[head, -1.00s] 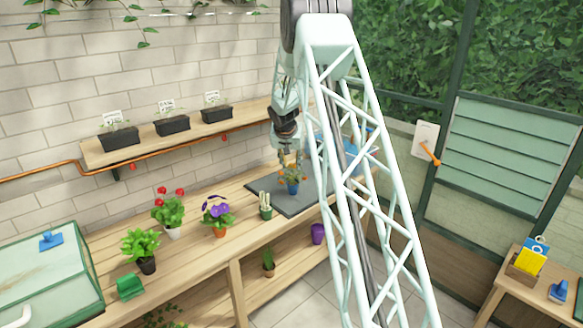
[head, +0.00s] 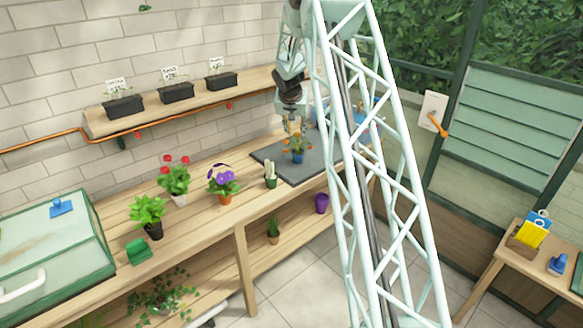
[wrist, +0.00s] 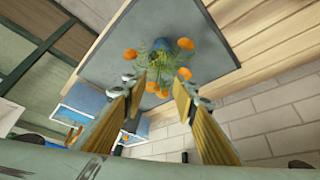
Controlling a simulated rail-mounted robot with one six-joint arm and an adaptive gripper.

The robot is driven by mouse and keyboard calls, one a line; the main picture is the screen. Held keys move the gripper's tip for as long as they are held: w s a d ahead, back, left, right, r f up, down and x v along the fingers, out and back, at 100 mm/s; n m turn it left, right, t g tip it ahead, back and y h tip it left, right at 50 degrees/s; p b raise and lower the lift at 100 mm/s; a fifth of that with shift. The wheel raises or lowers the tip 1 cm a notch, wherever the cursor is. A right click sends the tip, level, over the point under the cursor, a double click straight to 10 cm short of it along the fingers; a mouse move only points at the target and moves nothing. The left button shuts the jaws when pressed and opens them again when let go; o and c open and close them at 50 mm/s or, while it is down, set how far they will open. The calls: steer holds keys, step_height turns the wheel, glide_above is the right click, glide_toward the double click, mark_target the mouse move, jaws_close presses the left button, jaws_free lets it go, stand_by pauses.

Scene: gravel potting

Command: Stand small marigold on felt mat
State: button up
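The small marigold (head: 298,144), with orange flowers and a blue pot (head: 298,157), stands upright on the dark grey felt mat (head: 322,168) on the bench. My gripper (head: 294,130) is just above the plant, pointing down. In the wrist view, my gripper (wrist: 162,88) is open, with its two yellow-padded fingers apart. The marigold's flowers and leaves (wrist: 160,62) show beyond and between the fingertips, and the blue pot (wrist: 184,43) sits on the mat (wrist: 120,40). The pot appears clear of the fingers.
A small cactus (head: 270,175) stands at the mat's left edge. A purple-flowered pot (head: 223,182), a red-flowered pot (head: 175,180) and a leafy green plant (head: 149,213) stand further left. A shelf with black planters (head: 176,92) runs behind. My lattice arm hides the mat's right side.

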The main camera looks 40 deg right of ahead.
steer(key=s+a+r+n, duration=0.1)
steer(key=s+a+r, duration=0.4)
steer(key=a+r, duration=0.35)
steer(key=s+a+r+n, duration=0.1)
steer(key=s+a+r, duration=0.4)
steer(key=a+r, duration=0.4)
steer(key=s+a+r+n+y, duration=0.2)
steer(key=s+a+r, duration=0.8)
steer(key=s+a, duration=0.35)
steer(key=s+a+r+n, duration=0.1)
steer(key=s+a+r, duration=0.1)
steer(key=s+a, duration=0.6)
steer(key=s+a+r+n, duration=0.2)
steer(key=s+a, duration=0.1)
steer(key=s, duration=0.9)
steer(key=s+a+f+n+y, duration=0.1)
steer(key=s+a, duration=0.3)
steer(key=s, duration=0.6)
steer(key=s+a+f+n+y, duration=0.1)
steer(key=s+a, duration=0.4)
steer(key=s, duration=0.5)
steer(key=shift+f, duration=0.85)
steer(key=shift+r, duration=0.1)
